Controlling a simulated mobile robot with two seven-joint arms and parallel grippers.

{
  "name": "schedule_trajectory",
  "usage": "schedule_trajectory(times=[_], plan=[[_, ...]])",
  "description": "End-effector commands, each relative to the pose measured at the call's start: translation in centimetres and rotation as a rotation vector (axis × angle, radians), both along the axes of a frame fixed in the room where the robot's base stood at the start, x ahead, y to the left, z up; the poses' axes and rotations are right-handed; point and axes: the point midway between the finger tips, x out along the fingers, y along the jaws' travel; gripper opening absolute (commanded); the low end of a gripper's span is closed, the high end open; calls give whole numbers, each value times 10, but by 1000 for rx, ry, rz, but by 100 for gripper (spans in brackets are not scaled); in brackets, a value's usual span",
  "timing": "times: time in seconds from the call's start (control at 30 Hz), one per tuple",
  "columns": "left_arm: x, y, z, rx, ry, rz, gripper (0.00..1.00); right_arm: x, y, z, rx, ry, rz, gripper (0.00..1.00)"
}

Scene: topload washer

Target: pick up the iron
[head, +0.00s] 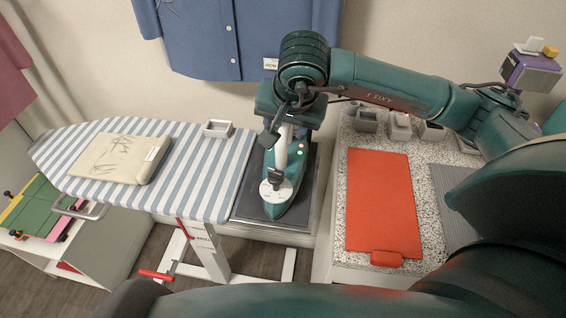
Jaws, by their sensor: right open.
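The iron (280,192) is dark green with a white handle and a light dial area. It stands on a dark rest plate (309,188) at the right end of the ironing board. My right gripper (285,136) reaches down from above over the far end of the iron. Its jaws are open, close to the white handle, and partly cover it. Whether the fingers touch the handle cannot be told. My left gripper is not in view.
A speckled counter (430,155) with a red mat (382,205) and small containers lies right. A blue shirt (220,35) hangs behind.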

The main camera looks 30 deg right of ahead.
Motion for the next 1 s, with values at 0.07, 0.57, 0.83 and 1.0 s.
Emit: schedule_trajectory(times=[0.07, 0.57, 0.83, 1.0], plan=[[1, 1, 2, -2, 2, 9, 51, 4, -1, -10, -1, 5, -2, 48], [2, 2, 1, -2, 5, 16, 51, 10, -2, -20, 1, -1, 0, 36], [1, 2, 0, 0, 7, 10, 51, 9, -2, -20, 1, -1, 0, 14], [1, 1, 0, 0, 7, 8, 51, 9, -2, -20, 1, -1, 0, 0]])
